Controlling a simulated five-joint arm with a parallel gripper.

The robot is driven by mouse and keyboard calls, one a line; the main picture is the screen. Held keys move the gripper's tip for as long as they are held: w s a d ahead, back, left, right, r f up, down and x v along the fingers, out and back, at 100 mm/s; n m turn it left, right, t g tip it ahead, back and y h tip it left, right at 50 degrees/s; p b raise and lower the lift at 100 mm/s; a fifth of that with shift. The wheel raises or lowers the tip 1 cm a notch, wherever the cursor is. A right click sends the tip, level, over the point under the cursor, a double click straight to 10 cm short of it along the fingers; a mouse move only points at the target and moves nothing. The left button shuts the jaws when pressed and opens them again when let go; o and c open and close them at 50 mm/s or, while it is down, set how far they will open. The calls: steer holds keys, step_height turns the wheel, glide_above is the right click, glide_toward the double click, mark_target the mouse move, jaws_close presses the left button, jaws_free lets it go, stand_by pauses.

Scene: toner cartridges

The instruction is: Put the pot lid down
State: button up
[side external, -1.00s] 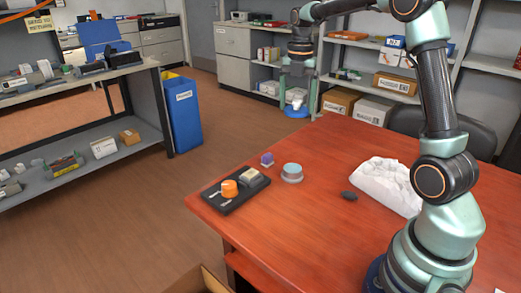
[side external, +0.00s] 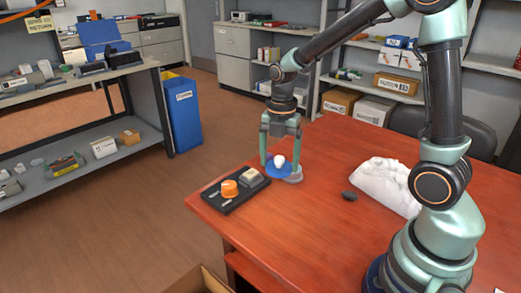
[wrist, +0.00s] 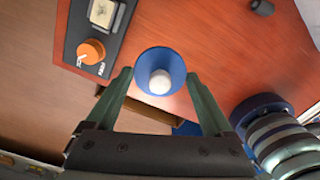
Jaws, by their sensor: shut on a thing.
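The pot lid (side external: 271,171) is a blue disc with a white round knob (side external: 279,160). My gripper (side external: 281,166) is shut on the lid, with one finger at each side of its rim, low over the red-brown table (side external: 330,222). In the wrist view the lid (wrist: 148,62) sits between my two fingertips, its knob facing the camera. The wrist view does not show the pot.
A black panel (side external: 226,206) with an orange dial (side external: 229,188) and a pale switch lies just left of the lid, near the table edge. A small dark object (side external: 349,196) and a white crumpled heap (side external: 385,183) lie to the right. The table front is clear.

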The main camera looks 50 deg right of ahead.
mark_target(277, 207)
step_height(277, 207, down, 13)
steer(key=shift+r, duration=0.2)
steer(key=shift+f, duration=0.15)
stand_by(0.3)
steer(key=o, duration=1.1)
steer(key=shift+c, duration=0.2)
